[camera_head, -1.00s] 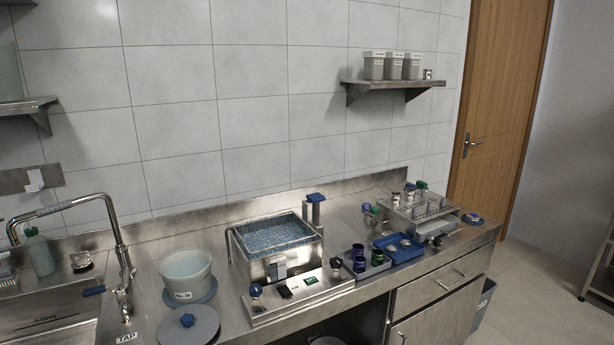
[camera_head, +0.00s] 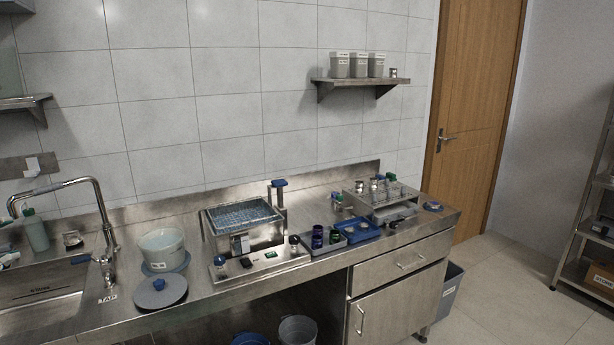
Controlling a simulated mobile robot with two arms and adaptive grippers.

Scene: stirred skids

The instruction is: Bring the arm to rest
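Neither of my arms and neither gripper shows in the head view. The steel counter (camera_head: 215,290) runs along the tiled wall. On it stands a water bath (camera_head: 243,218) with a steel body and a bluish surface, with a control panel in front. A white tub (camera_head: 162,247) stands to its left, and a grey round lid with a blue knob (camera_head: 160,292) lies in front of the tub. A blue tray (camera_head: 357,231) and dark jars (camera_head: 317,237) sit right of the bath. A steel rack with bottles (camera_head: 381,193) stands at the counter's right end.
A sink with a curved tap (camera_head: 103,222) is at the left. A wall shelf (camera_head: 360,82) holds several grey containers. Buckets (camera_head: 298,330) stand under the counter, and a grey bin (camera_head: 448,290) stands beside it. Open floor lies at the right, before a shelving unit (camera_head: 590,230).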

